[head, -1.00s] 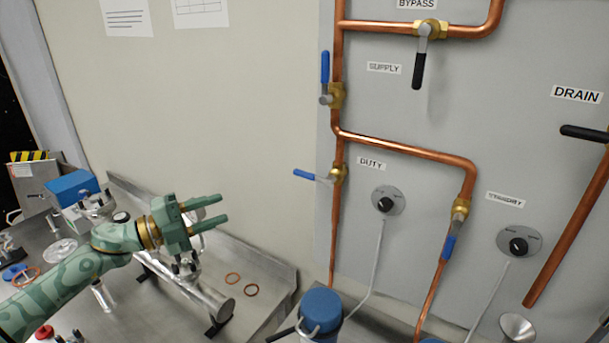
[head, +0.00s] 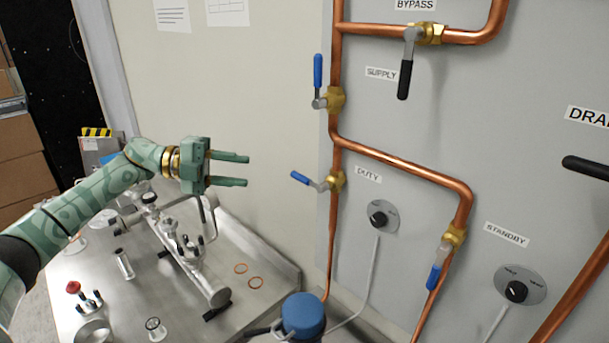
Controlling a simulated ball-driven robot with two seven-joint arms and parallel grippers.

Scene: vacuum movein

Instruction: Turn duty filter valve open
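The duty valve (head: 336,180) is a brass body on the vertical copper pipe, left of the DUTY label (head: 368,174). Its blue lever (head: 301,178) sticks out to the left, across the pipe and tilted a little. My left gripper (head: 247,170) is open and empty, its two green fingers pointing right toward the lever. A clear gap lies between the fingertips and the lever. My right gripper is not in view.
The supply valve (head: 334,98) with an upright blue lever sits above on the same pipe. The standby valve (head: 453,236) is to the right. A blue-topped canister (head: 303,315) stands below. A steel bench (head: 120,300) carries metal fittings and copper rings.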

